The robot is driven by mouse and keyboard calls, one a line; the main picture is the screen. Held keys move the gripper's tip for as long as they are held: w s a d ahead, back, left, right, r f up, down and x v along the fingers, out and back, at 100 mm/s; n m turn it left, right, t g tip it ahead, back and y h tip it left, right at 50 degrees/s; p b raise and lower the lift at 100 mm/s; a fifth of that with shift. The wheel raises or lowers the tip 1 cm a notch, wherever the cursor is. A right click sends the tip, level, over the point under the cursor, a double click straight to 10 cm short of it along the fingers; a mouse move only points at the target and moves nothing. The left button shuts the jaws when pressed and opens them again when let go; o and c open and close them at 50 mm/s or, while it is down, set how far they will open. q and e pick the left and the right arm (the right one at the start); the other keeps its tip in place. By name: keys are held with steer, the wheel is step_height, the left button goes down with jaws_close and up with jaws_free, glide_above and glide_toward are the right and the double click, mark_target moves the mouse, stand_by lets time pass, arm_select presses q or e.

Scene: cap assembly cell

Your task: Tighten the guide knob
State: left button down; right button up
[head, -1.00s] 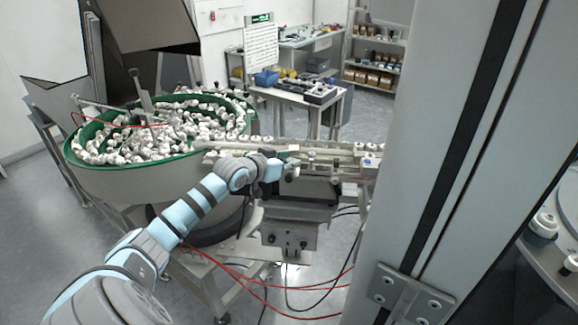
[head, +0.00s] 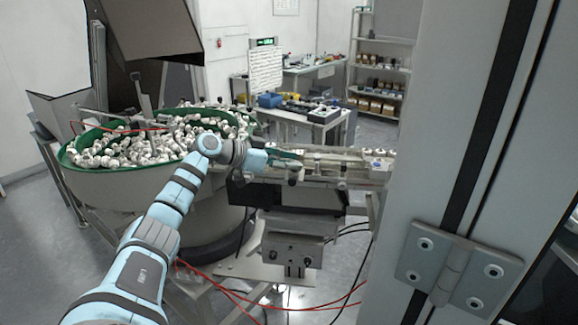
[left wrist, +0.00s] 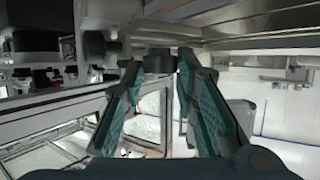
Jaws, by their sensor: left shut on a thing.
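My left gripper (head: 298,155) reaches the guide rail beside the bowl in the head view. In the left wrist view its two green fingers (left wrist: 160,75) close in on a dark round guide knob (left wrist: 160,60), which sits between the fingertips. The rail assembly (left wrist: 240,30) runs just beyond the knob. In the head view the held knob cannot be made out clearly behind the fingers. My right gripper is not seen.
A green-rimmed feeder bowl (head: 68,152) full of white caps stands at left. Several white caps sit along the feed rail (head: 340,163). A second dark knob (left wrist: 98,43) is left of the gripper. A grey hinged post (head: 450,150) blocks the right side. Red hoses (head: 250,303) hang below.

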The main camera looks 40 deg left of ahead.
arm_select(q)
steer(key=shift+f, duration=0.2)
steer(key=c, duration=1.3)
jaws_free()
steer(key=shift+s+r, duration=0.1)
steer(key=v, duration=0.7)
steer(key=shift+s+a+r, duration=0.15)
steer(key=shift+s, duration=0.05)
steer(key=shift+w, duration=0.15)
